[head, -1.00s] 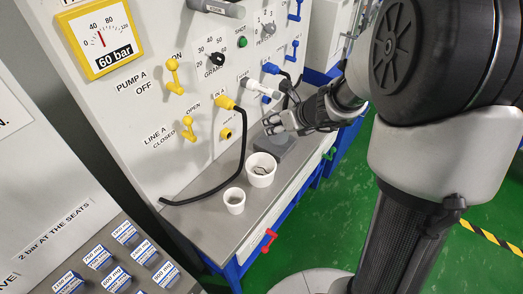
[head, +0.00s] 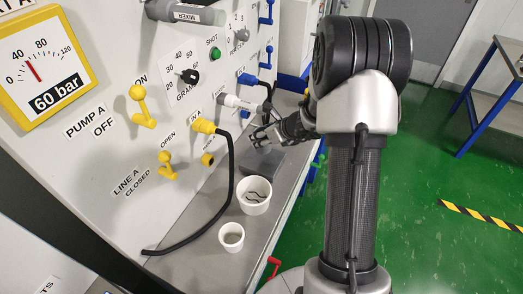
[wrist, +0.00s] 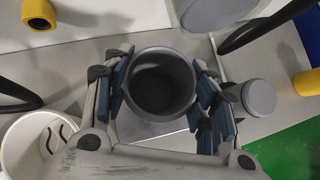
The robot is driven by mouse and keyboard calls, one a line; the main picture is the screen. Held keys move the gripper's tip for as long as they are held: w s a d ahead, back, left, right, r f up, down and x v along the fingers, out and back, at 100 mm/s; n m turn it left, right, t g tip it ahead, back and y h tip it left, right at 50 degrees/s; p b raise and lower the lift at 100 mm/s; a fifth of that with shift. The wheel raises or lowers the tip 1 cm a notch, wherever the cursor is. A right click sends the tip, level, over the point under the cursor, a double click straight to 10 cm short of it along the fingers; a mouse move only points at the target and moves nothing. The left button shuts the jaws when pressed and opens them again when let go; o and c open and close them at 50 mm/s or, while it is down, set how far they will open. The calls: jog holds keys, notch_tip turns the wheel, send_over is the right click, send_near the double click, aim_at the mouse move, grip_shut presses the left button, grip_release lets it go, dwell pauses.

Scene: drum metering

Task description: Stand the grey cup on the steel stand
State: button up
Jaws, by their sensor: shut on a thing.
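The grey cup (wrist: 164,84) is between the two fingers of my gripper (wrist: 164,98) in the wrist view. Its open mouth faces the camera and it looks empty. My gripper (head: 262,136) also shows in the head view, over a grey block-like stand (head: 262,161) on the bench. In the wrist view a pale metal surface (wrist: 150,131) shows below the cup, partly hidden by the fingers. I cannot tell whether the cup's base touches the stand. The cup is not clear in the head view.
A white tub (head: 255,195) with dark wavy pieces and a smaller white cup (head: 231,237) stand nearer on the bench. A black hose (head: 229,180) runs beside them from the panel. A small grey round-topped object (wrist: 258,98) is close right of the fingers in the wrist view.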

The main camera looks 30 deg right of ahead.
aim_at(263, 147)
jog(key=shift+f+b, duration=1.1)
jog(key=shift+f, duration=1.45)
jog(key=shift+f+b, duration=0.3)
jog(key=shift+b, duration=0.05)
jog(key=o, duration=1.1)
jog(key=shift+r, duration=0.1)
jog(key=shift+o, duration=0.2)
jog(key=shift+r, duration=0.1)
